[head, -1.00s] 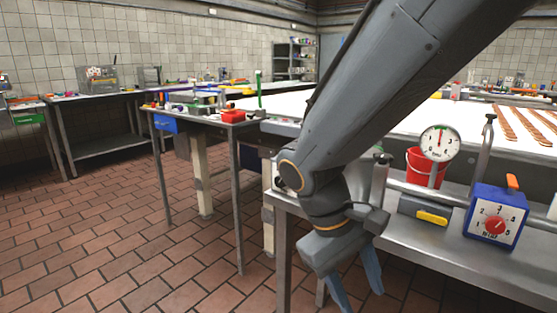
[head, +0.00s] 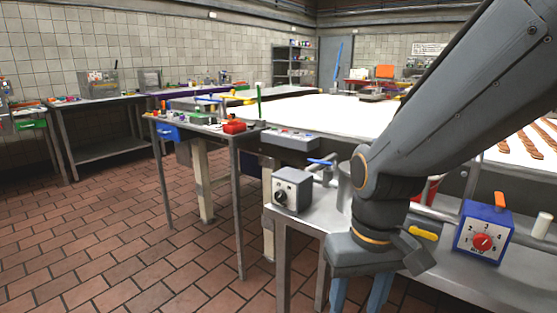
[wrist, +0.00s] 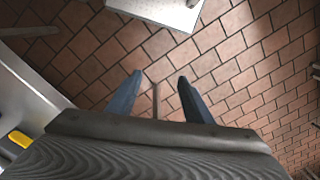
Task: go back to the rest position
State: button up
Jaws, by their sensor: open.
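My gripper (head: 360,296) hangs pointing down at the front edge of the metal bench (head: 460,273), with its fingertips cut off by the bottom of the head view. My arm comes down from the upper right of the head view.
On the bench stand a grey box with a black knob (head: 293,190) and a blue timer (head: 483,232). A red bucket (head: 427,188) is mostly hidden behind my arm. A narrow side table (head: 205,127) stands left. The tiled floor (head: 130,235) is clear.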

jog(key=d+r+m+p, duration=0.1)
jog(key=d+r+p, duration=0.4)
jog(key=p, duration=0.5)
jog(key=shift+s+d+r+m, duration=0.3)
jog(key=shift+d+r+m, duration=0.1)
jog(key=shift+d, duration=0.2)
